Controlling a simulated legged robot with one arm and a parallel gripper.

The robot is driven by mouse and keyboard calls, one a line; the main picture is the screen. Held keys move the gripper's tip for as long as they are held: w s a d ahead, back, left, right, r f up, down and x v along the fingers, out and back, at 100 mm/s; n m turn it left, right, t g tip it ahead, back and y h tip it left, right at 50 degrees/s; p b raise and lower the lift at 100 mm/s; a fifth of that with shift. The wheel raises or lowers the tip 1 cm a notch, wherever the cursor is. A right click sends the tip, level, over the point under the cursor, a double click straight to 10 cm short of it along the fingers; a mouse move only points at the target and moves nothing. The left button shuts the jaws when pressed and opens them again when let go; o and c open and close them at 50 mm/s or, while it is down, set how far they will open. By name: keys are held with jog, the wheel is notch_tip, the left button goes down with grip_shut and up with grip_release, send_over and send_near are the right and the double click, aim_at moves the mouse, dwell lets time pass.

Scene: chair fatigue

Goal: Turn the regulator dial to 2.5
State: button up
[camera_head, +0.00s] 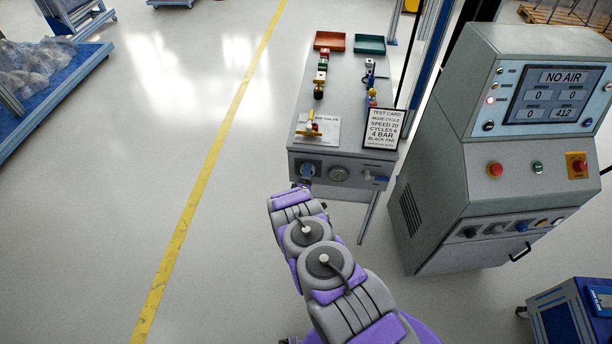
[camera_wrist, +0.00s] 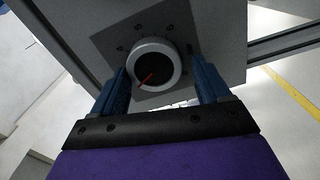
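The regulator dial (camera_wrist: 153,66) is a round knob with a silver rim, a dark face and a red pointer line. In the wrist view the pointer slants down to the left from the middle of the face. Contact at the left finger is unclear. In the head view my gripper (camera_head: 306,174) is at the front left of the grey bench and hides the dial.
The grey bench (camera_head: 350,95) carries a red tray (camera_head: 330,41), a green tray (camera_head: 370,45), valves and a test card (camera_head: 385,129) reading 4 BAR. A round gauge (camera_head: 338,174) sits on its front. The control cabinet (camera_head: 520,130) at right shows NO AIR.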

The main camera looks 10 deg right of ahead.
jog(key=shift+o, duration=0.9)
jog(key=shift+r, duration=0.1)
jog(key=shift+d, duration=0.1)
jog(key=p+v, duration=0.3)
jog(key=v, duration=1.4)
jog(key=shift+s+a, duration=0.15)
jog(key=shift+a, duration=0.1)
